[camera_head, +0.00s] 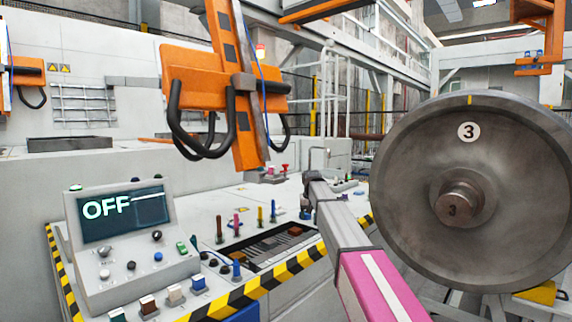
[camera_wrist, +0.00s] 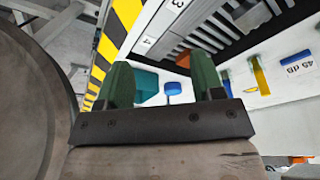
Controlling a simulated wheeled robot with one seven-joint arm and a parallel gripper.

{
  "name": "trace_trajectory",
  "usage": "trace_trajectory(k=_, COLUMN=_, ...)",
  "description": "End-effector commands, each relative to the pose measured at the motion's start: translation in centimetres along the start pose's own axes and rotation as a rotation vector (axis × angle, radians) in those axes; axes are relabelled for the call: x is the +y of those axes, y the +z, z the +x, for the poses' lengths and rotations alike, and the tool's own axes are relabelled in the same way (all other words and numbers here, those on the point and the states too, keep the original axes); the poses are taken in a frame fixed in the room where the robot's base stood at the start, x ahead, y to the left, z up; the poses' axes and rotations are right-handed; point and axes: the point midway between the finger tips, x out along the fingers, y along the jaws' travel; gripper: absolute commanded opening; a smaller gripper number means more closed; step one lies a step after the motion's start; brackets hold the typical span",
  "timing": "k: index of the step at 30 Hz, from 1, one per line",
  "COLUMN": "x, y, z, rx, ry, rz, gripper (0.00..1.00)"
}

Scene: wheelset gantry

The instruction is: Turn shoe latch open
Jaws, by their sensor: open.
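My gripper (camera_wrist: 163,82) shows in the wrist view with two green fingers apart on a dark bar, holding nothing. A blue round-topped knob (camera_wrist: 173,90) and a teal block (camera_wrist: 147,80) show in the gap between the fingers, beyond them; I cannot tell how far. In the head view my fingers cannot be made out. I cannot pick out the shoe latch with certainty in either view. The large grey wheel (camera_head: 415,205), marked 3, stands at the right of the head view. It appears to fill the left side of the wrist view (camera_wrist: 32,100).
A console with an OFF screen (camera_head: 125,212) stands at left. Upright coloured levers, including a yellow one (camera_head: 260,215), rise beside a dark slotted recess (camera_head: 262,250). Yellow-black striping (camera_head: 250,292) edges the bench. An orange frame with black handles (camera_head: 205,85) hangs above.

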Motion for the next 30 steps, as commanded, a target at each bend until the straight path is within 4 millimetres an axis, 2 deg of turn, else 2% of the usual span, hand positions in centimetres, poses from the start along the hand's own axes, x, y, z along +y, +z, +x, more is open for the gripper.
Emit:
trace_trajectory(k=1, x=-1.2, y=-3.2, z=-2.6, rx=0.017, ry=-0.002, rz=-0.004, gripper=0.61)
trace_trajectory(k=5, x=-3.8, y=-8.2, z=-8.9, rx=0.05, ry=-0.008, rz=-0.013, gripper=0.61)
trace_trajectory(k=6, x=-4.6, y=-9.6, z=-11.1, rx=0.06, ry=-0.01, rz=-0.016, gripper=0.61)
trace_trajectory(k=12, x=-8.1, y=-15.2, z=-21.0, rx=0.105, ry=-0.018, rz=-0.024, gripper=0.61)
trace_trajectory(k=15, x=-9.3, y=-16.7, z=-24.5, rx=0.119, ry=-0.022, rz=-0.027, gripper=0.61)
trace_trajectory(k=18, x=-9.9, y=-17.5, z=-26.7, rx=0.128, ry=-0.024, rz=-0.029, gripper=0.61)
trace_trajectory(k=21, x=-10.2, y=-17.7, z=-27.5, rx=0.131, ry=-0.025, rz=-0.029, gripper=0.61)
trace_trajectory(k=26, x=-10.2, y=-17.7, z=-26.9, rx=0.131, ry=-0.025, rz=-0.029, gripper=0.61)
trace_trajectory(k=30, x=-10.3, y=-17.9, z=-25.3, rx=0.129, ry=-0.025, rz=-0.029, gripper=0.61)
